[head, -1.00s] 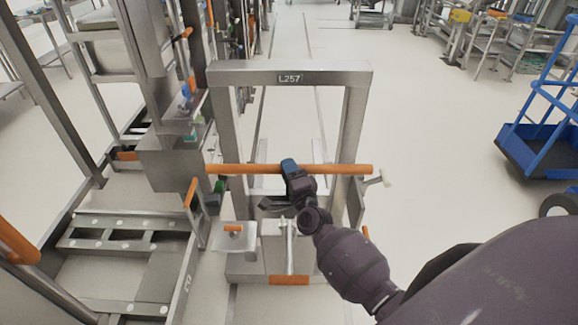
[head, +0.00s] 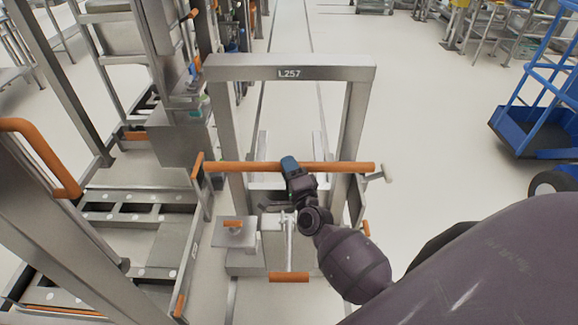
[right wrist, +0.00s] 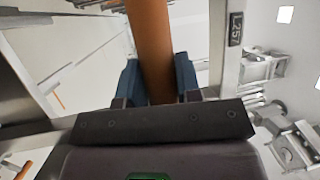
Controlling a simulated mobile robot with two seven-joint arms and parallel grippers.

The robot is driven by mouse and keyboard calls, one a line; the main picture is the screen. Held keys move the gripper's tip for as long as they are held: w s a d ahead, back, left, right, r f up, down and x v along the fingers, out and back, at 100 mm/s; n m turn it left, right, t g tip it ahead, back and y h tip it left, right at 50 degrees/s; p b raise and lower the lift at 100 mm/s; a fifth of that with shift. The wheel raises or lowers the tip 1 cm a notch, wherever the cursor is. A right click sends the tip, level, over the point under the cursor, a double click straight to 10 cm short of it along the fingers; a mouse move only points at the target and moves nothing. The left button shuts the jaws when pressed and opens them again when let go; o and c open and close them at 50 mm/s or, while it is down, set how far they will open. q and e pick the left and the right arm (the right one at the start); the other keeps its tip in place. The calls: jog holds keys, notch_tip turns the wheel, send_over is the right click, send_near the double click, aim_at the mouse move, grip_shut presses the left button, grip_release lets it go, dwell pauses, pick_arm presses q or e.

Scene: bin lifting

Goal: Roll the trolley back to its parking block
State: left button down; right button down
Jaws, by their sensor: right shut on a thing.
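The trolley is an upright steel frame (head: 220,70) labelled L257, standing in the middle of the head view. An orange handlebar (head: 235,167) crosses it; it also shows in the right wrist view (right wrist: 148,40). My right gripper (head: 290,165) is shut on the handlebar near its middle. In the wrist view its blue fingers (right wrist: 158,80) lie on both sides of the bar. Below the bar are a steel box and an orange pedal (head: 289,277). I cannot make out which thing is the parking block. My left gripper is not in view.
Steel racks with orange handles (head: 40,150) stand close on the left. A blue cart (head: 540,130) stands at the right. Floor tracks (head: 258,110) run away beyond the frame. The floor right of the trolley is clear.

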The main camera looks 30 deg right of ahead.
jog(key=shift+s+a, duration=0.1)
dwell(0.3)
jog(key=c, duration=0.8)
grip_release()
jog(key=b+v, duration=0.1)
jog(key=v, duration=1)
